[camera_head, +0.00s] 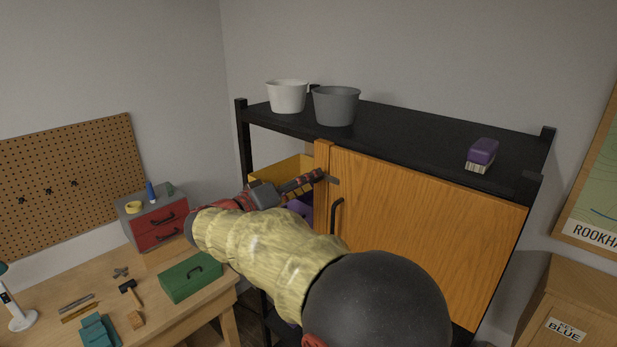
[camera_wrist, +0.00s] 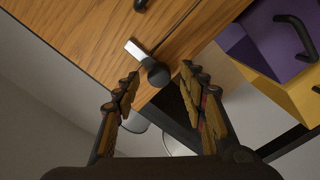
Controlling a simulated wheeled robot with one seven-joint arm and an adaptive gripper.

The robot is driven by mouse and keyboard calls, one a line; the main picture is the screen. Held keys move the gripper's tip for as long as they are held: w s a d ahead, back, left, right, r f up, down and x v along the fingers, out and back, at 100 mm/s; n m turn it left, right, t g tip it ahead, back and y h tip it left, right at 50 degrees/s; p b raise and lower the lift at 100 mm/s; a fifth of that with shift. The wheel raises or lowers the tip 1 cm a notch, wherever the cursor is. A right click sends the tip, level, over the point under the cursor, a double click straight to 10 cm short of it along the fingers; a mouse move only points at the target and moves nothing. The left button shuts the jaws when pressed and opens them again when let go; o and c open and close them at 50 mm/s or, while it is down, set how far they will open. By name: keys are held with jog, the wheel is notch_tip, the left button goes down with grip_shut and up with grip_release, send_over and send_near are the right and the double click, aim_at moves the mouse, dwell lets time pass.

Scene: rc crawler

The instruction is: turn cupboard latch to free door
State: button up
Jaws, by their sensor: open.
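The cupboard door (camera_head: 430,220) is orange wood, closed, with a black handle (camera_head: 337,215) near its left edge. The latch is a metal bar (camera_wrist: 136,49) on a dark round knob (camera_wrist: 155,73). In the wrist view the bar lies across the seam between door and frame post, its free end over the door. In the head view the latch bar (camera_head: 333,181) shows as a small grey strip beside my fingers. My gripper (camera_head: 318,177) is open at the latch. In the wrist view its fingertips (camera_wrist: 158,79) stand either side of the knob; contact cannot be told.
A yellow bin (camera_head: 283,172) sits left of the cupboard. A workbench with a green toolbox (camera_head: 190,276) is at left.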

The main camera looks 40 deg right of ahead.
jog(key=shift+d, duration=0.45)
grip_shut()
dwell(0.3)
